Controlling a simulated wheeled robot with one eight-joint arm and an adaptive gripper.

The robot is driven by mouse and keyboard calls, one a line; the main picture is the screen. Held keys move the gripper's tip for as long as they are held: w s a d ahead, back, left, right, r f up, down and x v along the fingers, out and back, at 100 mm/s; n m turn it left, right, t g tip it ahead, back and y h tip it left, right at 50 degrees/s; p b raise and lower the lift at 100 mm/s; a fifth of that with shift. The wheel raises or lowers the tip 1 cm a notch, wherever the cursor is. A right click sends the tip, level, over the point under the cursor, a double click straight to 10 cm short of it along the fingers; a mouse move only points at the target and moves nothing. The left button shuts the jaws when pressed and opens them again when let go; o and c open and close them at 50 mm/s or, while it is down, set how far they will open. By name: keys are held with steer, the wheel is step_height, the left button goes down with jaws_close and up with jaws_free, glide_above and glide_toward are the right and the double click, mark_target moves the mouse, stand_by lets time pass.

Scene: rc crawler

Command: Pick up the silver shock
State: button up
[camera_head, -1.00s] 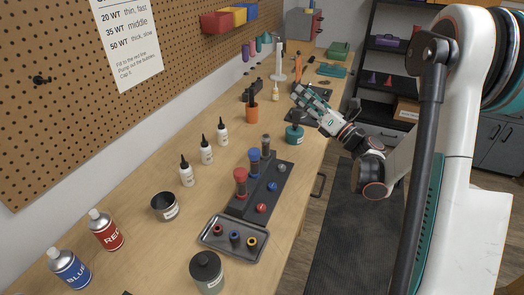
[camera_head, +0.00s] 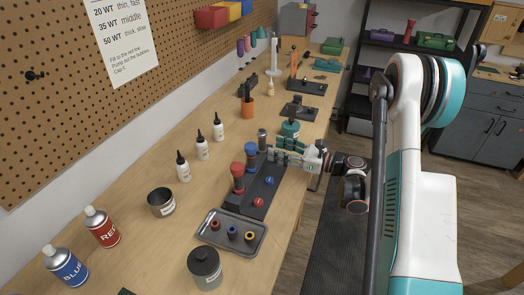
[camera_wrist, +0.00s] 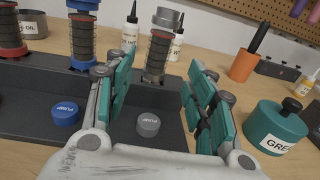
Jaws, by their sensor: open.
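The silver shock (camera_head: 262,139) stands upright at the far end of the dark stand (camera_head: 262,206), with a grey top and dark spring coils. In the wrist view the silver shock (camera_wrist: 159,47) shows ahead, between my two teal-padded fingers. My gripper (camera_head: 274,156) is open and empty beside the stand's far end; its fingers (camera_wrist: 160,62) are spread wide. I cannot tell whether the fingertips reach around the shock. A grey cap (camera_wrist: 148,125) lies on the stand below the gap between the fingers.
The blue shock (camera_head: 251,158) and red shock (camera_head: 238,180) stand in the same row. A teal jar (camera_head: 290,129) is close behind my gripper. White bottles (camera_head: 201,147) line the wall side. A grey tray (camera_head: 211,242) with small parts is nearer.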

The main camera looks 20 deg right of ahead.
mark_target(263, 142)
steer(key=x, duration=0.2)
steer(key=b+x, duration=0.1)
steer(key=r+x, duration=0.1)
steer(key=x, duration=0.1)
steer(key=shift+a+b, duration=0.3)
steer(key=shift+a, duration=0.15)
steer(key=shift+w+a+r, duration=0.1)
steer(key=shift+w+a, duration=0.1)
steer(key=shift+w, duration=0.05)
jaws_close()
